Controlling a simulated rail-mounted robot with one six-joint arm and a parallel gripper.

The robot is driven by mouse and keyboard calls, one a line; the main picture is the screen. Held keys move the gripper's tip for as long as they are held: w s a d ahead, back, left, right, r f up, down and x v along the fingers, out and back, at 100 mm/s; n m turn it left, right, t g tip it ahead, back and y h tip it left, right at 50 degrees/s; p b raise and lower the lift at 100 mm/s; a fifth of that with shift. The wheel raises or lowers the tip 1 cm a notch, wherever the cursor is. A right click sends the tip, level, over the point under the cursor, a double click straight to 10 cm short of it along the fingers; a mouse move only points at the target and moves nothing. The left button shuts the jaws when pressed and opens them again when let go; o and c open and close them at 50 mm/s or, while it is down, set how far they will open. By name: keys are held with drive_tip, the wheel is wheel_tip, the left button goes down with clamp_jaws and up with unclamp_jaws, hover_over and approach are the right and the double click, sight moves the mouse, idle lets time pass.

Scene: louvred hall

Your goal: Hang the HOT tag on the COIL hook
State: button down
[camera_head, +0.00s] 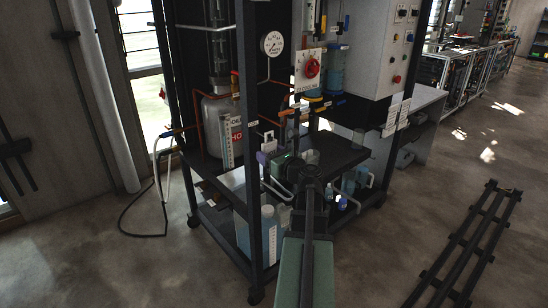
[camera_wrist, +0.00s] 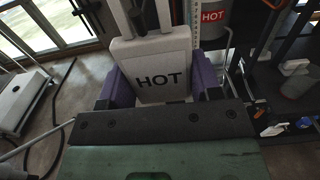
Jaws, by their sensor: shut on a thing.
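The HOT tag (camera_wrist: 163,62) is a white plate with black lettering and a narrower top, upright in the wrist view. My gripper (camera_wrist: 160,88) is shut on it, with purple pads at its left and right edges. In the head view my gripper (camera_head: 270,158) is at the front of the rig's shelf, and the small white tag (camera_head: 268,141) shows just above it. A white label (camera_head: 237,121), reading OIL or COIL, is on the silver vessel behind. I cannot make out the COIL hook itself.
The silver vessel (camera_head: 214,112) carries a red HOT label (camera_head: 237,137), also seen in the wrist view (camera_wrist: 214,16). A dark frame post (camera_head: 250,150) stands left of my gripper. Bottles (camera_head: 269,232) stand on the lower shelf. A dark rack (camera_head: 465,245) lies on the floor.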

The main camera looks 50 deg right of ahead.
sight(264, 150)
drive_tip(key=shift+x, duration=1.55)
drive_tip(key=shift+f, duration=0.1)
drive_tip(key=shift+f+b, duration=0.6)
drive_tip(key=shift+b, duration=0.15)
drive_tip(key=shift+c, duration=1.1)
unclamp_jaws()
drive_tip(key=shift+s, duration=0.1)
drive_tip(key=v, duration=0.7)
